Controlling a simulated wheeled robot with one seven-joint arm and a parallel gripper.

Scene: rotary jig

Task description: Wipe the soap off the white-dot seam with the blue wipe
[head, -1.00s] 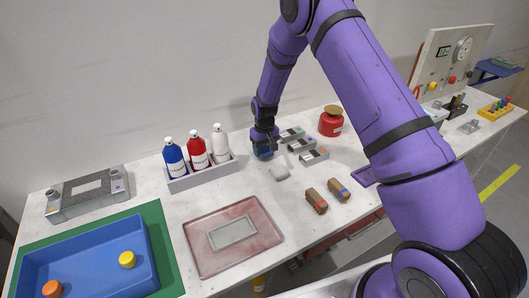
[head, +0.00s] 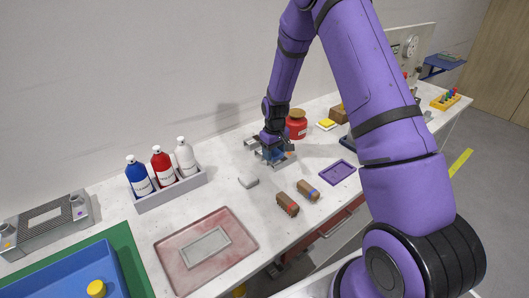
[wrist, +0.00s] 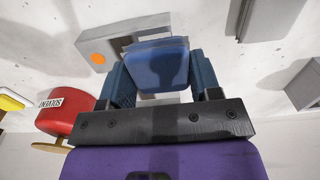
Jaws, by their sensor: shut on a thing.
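My gripper (head: 271,152) is low over a group of small grey blocks (head: 287,161) in the middle of the table. In the wrist view its two dark blue fingers (wrist: 157,72) are shut on the blue wipe (wrist: 155,66). In the wrist view a grey block with an orange dot (wrist: 97,58) lies beside and partly behind the wipe. I cannot tell whether the wipe touches it. I cannot make out a white dot or any soap; the gripper hides part of the blocks.
A red jar (head: 296,128) stands just behind and right of my gripper. A bottle rack (head: 182,190) stands left. A reddish tray (head: 165,249) is front left.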

